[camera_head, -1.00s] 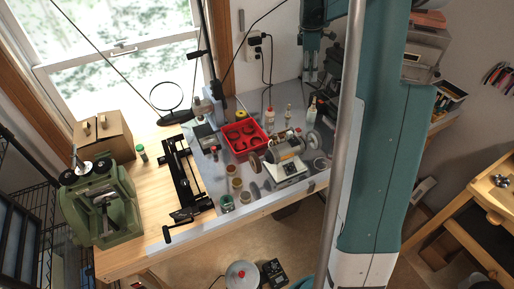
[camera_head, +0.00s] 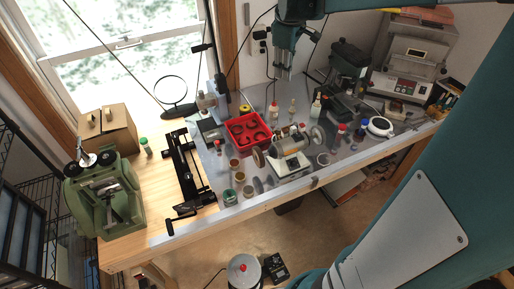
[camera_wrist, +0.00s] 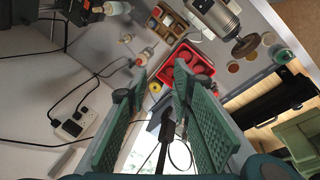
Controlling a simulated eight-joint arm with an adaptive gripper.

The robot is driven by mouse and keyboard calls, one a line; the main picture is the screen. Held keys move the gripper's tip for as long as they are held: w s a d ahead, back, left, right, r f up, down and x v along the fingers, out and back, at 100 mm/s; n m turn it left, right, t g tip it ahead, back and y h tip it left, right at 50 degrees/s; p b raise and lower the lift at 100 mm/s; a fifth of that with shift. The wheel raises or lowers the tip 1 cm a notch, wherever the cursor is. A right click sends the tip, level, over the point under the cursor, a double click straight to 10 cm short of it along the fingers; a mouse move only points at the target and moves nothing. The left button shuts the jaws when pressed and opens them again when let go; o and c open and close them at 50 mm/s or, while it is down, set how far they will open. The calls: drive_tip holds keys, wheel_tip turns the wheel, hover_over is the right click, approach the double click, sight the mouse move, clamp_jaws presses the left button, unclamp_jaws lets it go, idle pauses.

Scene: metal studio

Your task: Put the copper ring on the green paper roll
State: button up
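My gripper (camera_head: 284,72) hangs above the back of the bench in the head view. In the wrist view its two green fingers (camera_wrist: 160,75) stand apart with nothing between them. I cannot surely pick out the copper ring. Several dark reddish round pieces lie inside the red tray (camera_head: 236,148), which also shows in the wrist view (camera_wrist: 172,74), beyond the fingertips. A small upright cylinder with a green top (camera_head: 145,146) stands left of the black slide frame; I cannot tell if it is the green paper roll.
A motor machine (camera_head: 291,150) stands right of the tray, with small jars (camera_head: 238,177) in front. The black slide frame (camera_head: 187,172), green press (camera_head: 103,195) and cardboard box (camera_head: 106,128) fill the left. Bottles and a scale-like white dish (camera_head: 380,127) stand right.

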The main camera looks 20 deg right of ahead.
drive_tip(key=s+a+f+m+t, duration=0.2)
drive_tip(key=s+a+m, duration=0.1)
drive_tip(key=s+a, duration=0.8)
drive_tip(key=s+a+f+m+t+y, duration=0.1)
drive_tip(key=s+a+f+m+t, duration=0.1)
drive_tip(key=s+a, duration=1)
drive_tip(key=shift+s+f+m+y, duration=0.3)
drive_tip(key=shift+s+f+m, duration=0.4)
drive_tip(key=shift+s+m, duration=0.5)
drive_tip(key=shift+s+a+f, duration=0.1)
drive_tip(key=shift+f, duration=0.05)
wheel_tip(320, 180, down, 10)
drive_tip(key=b, duration=1)
